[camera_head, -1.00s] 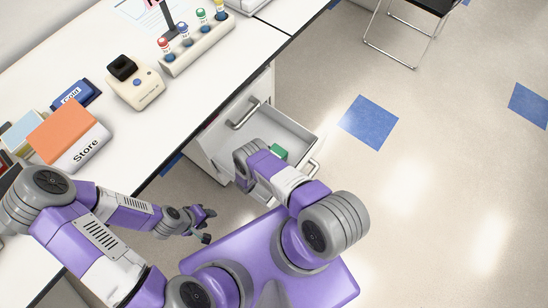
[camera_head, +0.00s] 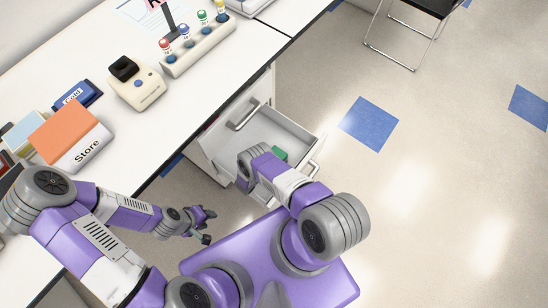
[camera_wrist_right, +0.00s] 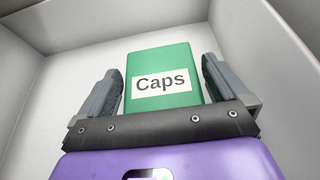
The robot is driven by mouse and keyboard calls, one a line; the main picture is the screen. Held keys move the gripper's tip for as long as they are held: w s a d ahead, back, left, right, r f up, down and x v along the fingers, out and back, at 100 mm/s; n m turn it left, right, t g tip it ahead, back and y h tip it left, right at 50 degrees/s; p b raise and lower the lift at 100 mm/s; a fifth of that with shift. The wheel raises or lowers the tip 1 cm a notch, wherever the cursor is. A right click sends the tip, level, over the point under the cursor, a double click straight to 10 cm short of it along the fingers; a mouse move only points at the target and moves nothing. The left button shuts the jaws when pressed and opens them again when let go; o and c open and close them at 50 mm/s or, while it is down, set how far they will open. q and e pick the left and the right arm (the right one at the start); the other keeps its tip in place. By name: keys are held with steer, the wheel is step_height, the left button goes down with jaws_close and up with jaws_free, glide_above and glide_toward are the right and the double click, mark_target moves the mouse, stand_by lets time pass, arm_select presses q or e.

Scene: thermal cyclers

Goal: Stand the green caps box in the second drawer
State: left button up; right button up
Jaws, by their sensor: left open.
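The green caps box (camera_head: 280,154) is inside the open drawer (camera_head: 290,127) and is partly covered by my right arm in the head view. In the right wrist view the box (camera_wrist_right: 160,60) shows its white "Caps" label upright, with the drawer's pale walls around it. My right gripper (camera_wrist_right: 163,75) has one finger on each side of the box, with small gaps showing beside it, so it looks open. My right fingertips are hidden in the head view. My left gripper (camera_head: 211,225) is open and empty, away from the drawer to its lower left.
On the bench are a Store box (camera_head: 75,140), a blue Cold box (camera_head: 77,95), a beige device (camera_head: 135,83) and a rack of coloured-capped bottles (camera_head: 198,48). Floor right of the drawer is clear.

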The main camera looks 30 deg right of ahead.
steer(key=shift+s+d+f, duration=0.1)
steer(key=shift+s+f, duration=0.15)
steer(key=shift+s, duration=0.05)
steer(key=shift+w+r, duration=0.1)
steer(key=shift+r, duration=0.4)
steer(key=p+v, duration=0.2)
steer(key=v, duration=0.5)
steer(key=shift+a+r, duration=0.25)
steer(key=shift+r, duration=0.05)
steer(key=shift+r, duration=0.1)
